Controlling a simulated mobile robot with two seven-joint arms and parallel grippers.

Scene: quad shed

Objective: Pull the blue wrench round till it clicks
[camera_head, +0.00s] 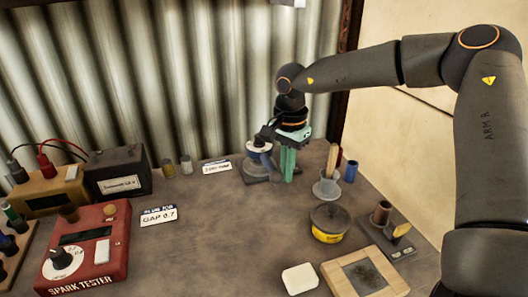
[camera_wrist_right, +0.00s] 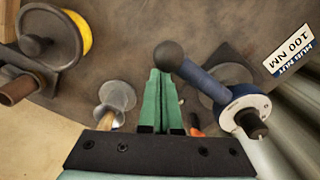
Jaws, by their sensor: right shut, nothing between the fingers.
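The blue wrench (camera_wrist_right: 205,82) has a blue bar with a dark ball at its free end and a white and blue round head on a dark stud. In the head view the wrench (camera_head: 266,160) is small and partly hidden beside my right gripper, above a dark base plate (camera_head: 258,178) at the back of the bench. My right gripper (camera_head: 288,178) points down with its green fingers shut and empty. In the right wrist view the fingertips (camera_wrist_right: 160,74) are close beside the ball end; whether they touch it I cannot tell. My left gripper is not in view.
A grey cup with a wooden-handled tool (camera_head: 327,187), a yellow and black pot (camera_head: 328,224) and a dark stand (camera_head: 386,236) lie right of the gripper. A red spark tester (camera_head: 86,245) is left. The bench middle is clear.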

